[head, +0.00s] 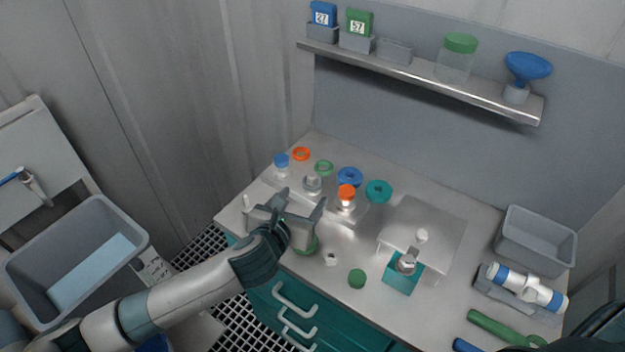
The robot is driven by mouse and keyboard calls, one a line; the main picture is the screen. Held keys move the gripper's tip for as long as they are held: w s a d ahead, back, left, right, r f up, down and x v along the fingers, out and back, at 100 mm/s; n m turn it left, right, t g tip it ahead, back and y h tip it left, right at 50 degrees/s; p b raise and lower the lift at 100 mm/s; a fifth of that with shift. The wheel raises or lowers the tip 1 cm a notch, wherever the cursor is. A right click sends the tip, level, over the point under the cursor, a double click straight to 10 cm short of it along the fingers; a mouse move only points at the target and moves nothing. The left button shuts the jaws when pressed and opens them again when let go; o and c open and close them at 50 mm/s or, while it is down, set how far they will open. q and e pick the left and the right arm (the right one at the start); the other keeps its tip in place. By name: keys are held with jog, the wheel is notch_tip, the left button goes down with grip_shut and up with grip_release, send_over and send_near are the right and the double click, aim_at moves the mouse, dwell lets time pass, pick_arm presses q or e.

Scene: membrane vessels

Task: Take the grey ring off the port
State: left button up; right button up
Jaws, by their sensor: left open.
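My left gripper (301,204) reaches in from the lower left and is open, its fingers apart over the left part of the steel counter. Just beyond its fingertips a small grey ring-like piece (313,184) sits among the coloured parts. Another grey collar (406,263) sits on a small fitting on a teal block (402,281), to the right and apart from the gripper. I cannot tell for certain which of the two is the grey ring on the port. My right gripper does not show.
A raised steel plate (428,226) and a grey bin (536,240) are at right.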

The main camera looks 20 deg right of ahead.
aim_at(311, 183)
pick_arm(q)
jog(key=shift+x, duration=1.35)
jog(key=shift+w+p, duration=0.15)
jog(key=shift+p, duration=0.15)
jog(key=shift+w+d+f+p, duration=0.15)
jog(key=shift+w+d+p, duration=0.15)
jog(key=shift+w, duration=0.25)
jog(key=x, duration=0.2)
jog(key=shift+w+f+p, duration=0.1)
jog(key=shift+w+p, duration=0.25)
jog(key=shift+p, duration=0.05)
jog(key=shift+w+d+f, duration=0.2)
jog(key=shift+w+d, duration=0.1)
jog(key=shift+w, duration=0.05)
